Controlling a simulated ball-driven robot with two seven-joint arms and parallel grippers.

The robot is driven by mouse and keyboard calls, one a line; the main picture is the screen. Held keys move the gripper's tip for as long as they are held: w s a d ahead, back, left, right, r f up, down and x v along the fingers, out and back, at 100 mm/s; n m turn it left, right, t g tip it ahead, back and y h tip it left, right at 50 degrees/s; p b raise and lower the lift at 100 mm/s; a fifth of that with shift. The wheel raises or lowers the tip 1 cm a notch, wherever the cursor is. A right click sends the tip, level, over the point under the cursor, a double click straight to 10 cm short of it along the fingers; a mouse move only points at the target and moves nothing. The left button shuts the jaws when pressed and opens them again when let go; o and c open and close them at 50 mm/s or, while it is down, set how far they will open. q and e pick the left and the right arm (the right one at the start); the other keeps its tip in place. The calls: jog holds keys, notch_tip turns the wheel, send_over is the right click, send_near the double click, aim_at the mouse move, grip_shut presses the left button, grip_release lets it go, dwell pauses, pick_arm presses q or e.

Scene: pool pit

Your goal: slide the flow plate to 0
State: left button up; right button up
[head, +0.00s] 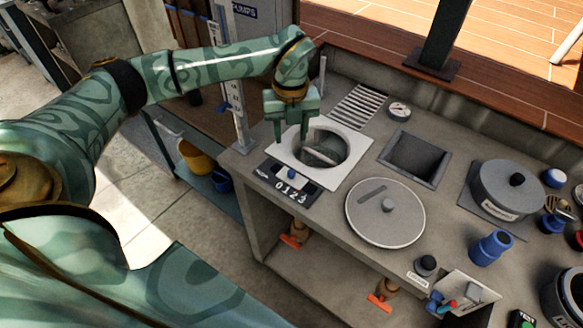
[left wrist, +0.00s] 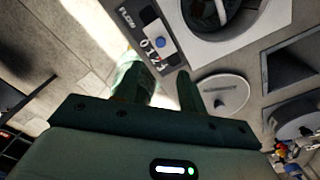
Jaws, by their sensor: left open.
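The flow plate is a small pale slide with a blue knob (head: 291,174), on a dark scale panel (head: 283,187) marked 0 1 2 3. The knob stands beside the middle digits; its exact setting is hard to tell. The left wrist view shows the plate with its blue knob (left wrist: 160,42) and the scale (left wrist: 140,22) too. My left gripper (head: 291,139) points down, open and empty, above the panel and near the round opening, apart from the knob. Its two fingers (left wrist: 158,82) show spread in the left wrist view. My right gripper is not in view.
A white square frame with a round opening (head: 350,170) lies behind the panel. A round lid (head: 385,213), a square pit (head: 415,158), a gauge (head: 399,110) and a grey pot (head: 508,190) are to the right. An upright measuring post (head: 235,100) stands close on the left.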

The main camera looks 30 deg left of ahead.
aim_at(291, 172)
pick_arm(q)
notch_tip(291, 172, down, 13)
jog(key=shift+f+b, duration=0.1)
jog(key=shift+b, duration=0.9)
grip_shut()
jog(key=a+p, duration=0.1)
jog(key=a, duration=0.4)
jog(key=shift+w+a, duration=0.2)
